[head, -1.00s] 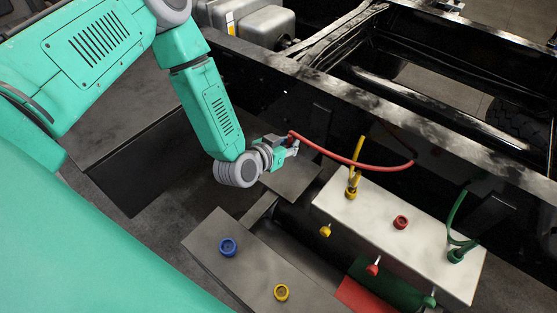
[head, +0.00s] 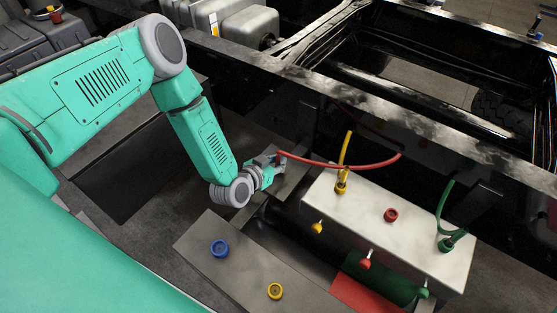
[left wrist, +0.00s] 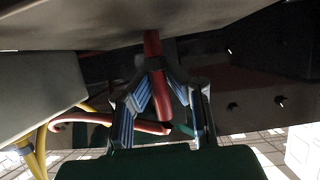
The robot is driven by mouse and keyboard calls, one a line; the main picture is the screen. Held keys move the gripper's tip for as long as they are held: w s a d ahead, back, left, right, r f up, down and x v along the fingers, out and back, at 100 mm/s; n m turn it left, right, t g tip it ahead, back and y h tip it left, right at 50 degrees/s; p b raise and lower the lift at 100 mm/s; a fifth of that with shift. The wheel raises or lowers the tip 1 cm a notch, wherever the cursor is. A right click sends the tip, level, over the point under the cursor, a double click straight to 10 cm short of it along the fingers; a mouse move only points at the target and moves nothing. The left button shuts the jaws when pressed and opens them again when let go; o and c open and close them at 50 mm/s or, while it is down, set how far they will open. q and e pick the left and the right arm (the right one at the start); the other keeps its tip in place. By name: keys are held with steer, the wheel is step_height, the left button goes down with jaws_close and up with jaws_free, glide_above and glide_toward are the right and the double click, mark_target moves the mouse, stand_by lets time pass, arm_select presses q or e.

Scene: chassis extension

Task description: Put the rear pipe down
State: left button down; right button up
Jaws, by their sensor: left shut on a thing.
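My left gripper (head: 272,165) is shut on the near end of the red pipe (head: 340,167) in the head view. The pipe curves from the gripper to the right, behind the white box (head: 322,196), toward the black chassis rail. In the left wrist view, the gripper (left wrist: 164,88) has the red pipe (left wrist: 152,46) between its fingers, and the pipe's other part bends off to the left. A red cap-like port (head: 390,215) sits on the white box's top, apart from the pipe end. My right gripper is not in view.
A yellow pipe (head: 346,149) and a green pipe (head: 441,207) stand up from ports on the white box. A grey box with a blue port (head: 219,248) and a yellow port (head: 275,291) lies in front. The chassis rail (head: 420,130) runs behind.

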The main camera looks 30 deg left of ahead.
arm_select(q)
steer(key=c, duration=1.6)
jaws_free()
steer(key=shift+a+f, duration=0.1)
steer(key=shift+a, duration=0.1)
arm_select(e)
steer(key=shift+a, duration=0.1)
arm_select(q)
steer(key=shift+a, duration=0.1)
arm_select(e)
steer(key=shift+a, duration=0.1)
